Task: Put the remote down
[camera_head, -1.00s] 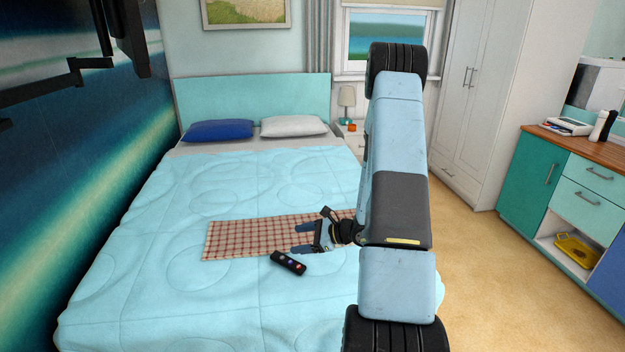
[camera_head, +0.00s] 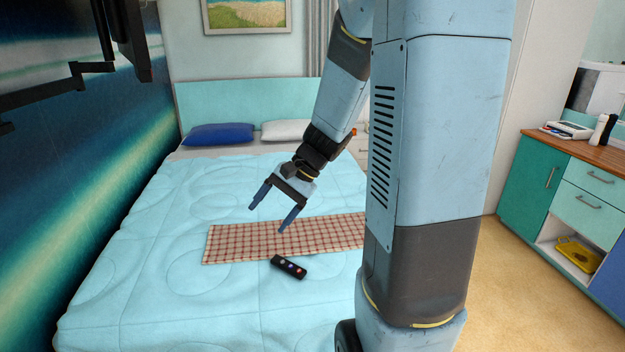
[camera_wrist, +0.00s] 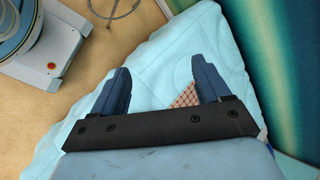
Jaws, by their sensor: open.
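The remote (camera_head: 289,267) is a small black bar with coloured buttons. It lies on the light blue bedspread (camera_head: 190,290), close to the front edge of the red checked runner (camera_head: 230,241). My gripper (camera_head: 267,219) is open and empty. In the head view it is above the bed, up and to the left of the remote and apart from it. In the wrist view my gripper (camera_wrist: 163,88) has its two blue fingers spread wide over the bedspread (camera_wrist: 150,62), with a piece of the runner (camera_wrist: 187,96) between them. The remote does not show in the wrist view.
A blue pillow (camera_head: 218,134) and a white pillow (camera_head: 286,130) lie at the headboard (camera_head: 245,100). A dark wall bracket (camera_head: 75,80) juts out at the upper left. A teal cabinet (camera_head: 533,177) stands at the right. Most of the bedspread is bare.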

